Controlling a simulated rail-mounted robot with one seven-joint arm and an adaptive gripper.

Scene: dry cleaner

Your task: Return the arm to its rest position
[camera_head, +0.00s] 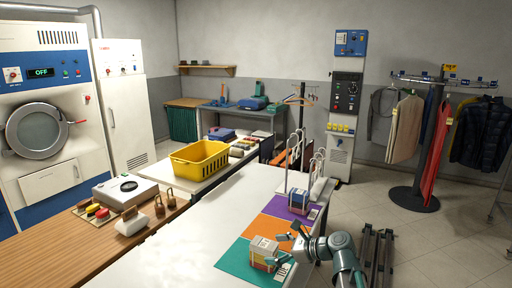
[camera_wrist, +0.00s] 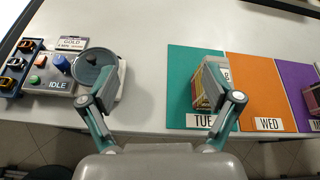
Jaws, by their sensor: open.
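My arm reaches in at the lower right of the head view, with my gripper (camera_head: 288,247) over the near end of the white table (camera_head: 190,245). A small bundle (camera_head: 263,247) stands on the teal mat (camera_head: 233,262), close to my gripper. In the wrist view the right finger partly hides this bundle (camera_wrist: 198,92); I cannot tell whether they touch.
An orange mat (camera_wrist: 257,90) marked WED and a purple mat (camera_wrist: 298,85) lie beside the teal one. Another bundle (camera_head: 298,198) stands on the purple mat. A control box (camera_wrist: 55,78) reading IDLE sits at left. A yellow basket (camera_head: 200,160) and clothes rack (camera_head: 415,190) stand farther off.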

